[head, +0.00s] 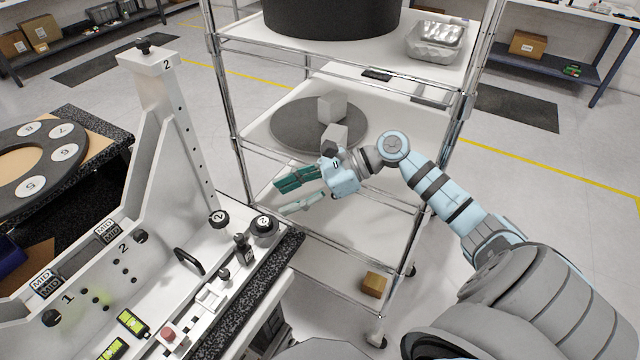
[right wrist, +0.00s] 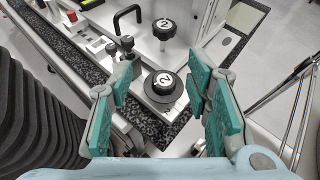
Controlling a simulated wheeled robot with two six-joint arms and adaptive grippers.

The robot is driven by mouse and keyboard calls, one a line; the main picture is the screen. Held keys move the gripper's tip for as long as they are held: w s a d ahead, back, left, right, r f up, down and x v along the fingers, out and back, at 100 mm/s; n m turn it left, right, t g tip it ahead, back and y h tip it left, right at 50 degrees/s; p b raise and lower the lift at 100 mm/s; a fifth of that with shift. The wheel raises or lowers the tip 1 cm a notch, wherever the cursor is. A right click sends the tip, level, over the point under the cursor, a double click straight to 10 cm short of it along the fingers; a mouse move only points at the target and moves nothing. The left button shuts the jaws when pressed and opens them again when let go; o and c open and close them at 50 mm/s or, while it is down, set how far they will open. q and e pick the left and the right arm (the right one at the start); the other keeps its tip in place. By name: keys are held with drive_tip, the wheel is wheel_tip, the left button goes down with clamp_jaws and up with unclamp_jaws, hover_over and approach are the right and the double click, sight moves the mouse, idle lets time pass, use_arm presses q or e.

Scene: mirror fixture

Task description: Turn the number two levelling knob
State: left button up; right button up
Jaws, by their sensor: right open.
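Two black knobs marked 2 are on the white fixture: a knob (head: 219,219) standing on a post and a round knob (head: 263,224) on a wider round base at the fixture's right corner. In the right wrist view the post knob (right wrist: 164,28) is farther off, and the base knob (right wrist: 164,84) shows between the fingers. I cannot tell by marking alone which is the levelling knob. My right gripper (head: 281,197) is open and empty, just right of the base knob and apart from it. Its green-padded fingers (right wrist: 162,80) are spread wide. My left gripper is out of view.
A tall post (head: 163,110) marked 2 rises from the fixture. A black handle (head: 189,261) and small clamps (head: 241,246) lie near the knobs. A wire-frame shelf cart (head: 300,90) stands behind my right arm. A dark ring plate (head: 25,185) is at left.

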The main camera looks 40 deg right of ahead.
drive_tip(key=s+a+f+n+g+h, duration=0.1)
drive_tip(key=s+a+f+n+h, duration=0.1)
drive_tip(key=s+f+n+h, duration=0.2)
drive_tip(key=s+a+f+n+g+h, duration=0.1)
drive_tip(key=s+a+f+n+h, duration=0.2)
drive_tip(key=s+f+n, duration=0.8)
wheel_tip(320, 180, down, 7)
drive_tip(key=n+h, duration=0.1)
drive_tip(key=n, duration=0.2)
drive_tip(key=shift+s+g, duration=0.25)
drive_tip(key=shift+g, duration=0.05)
drive_tip(key=shift+a, duration=0.1)
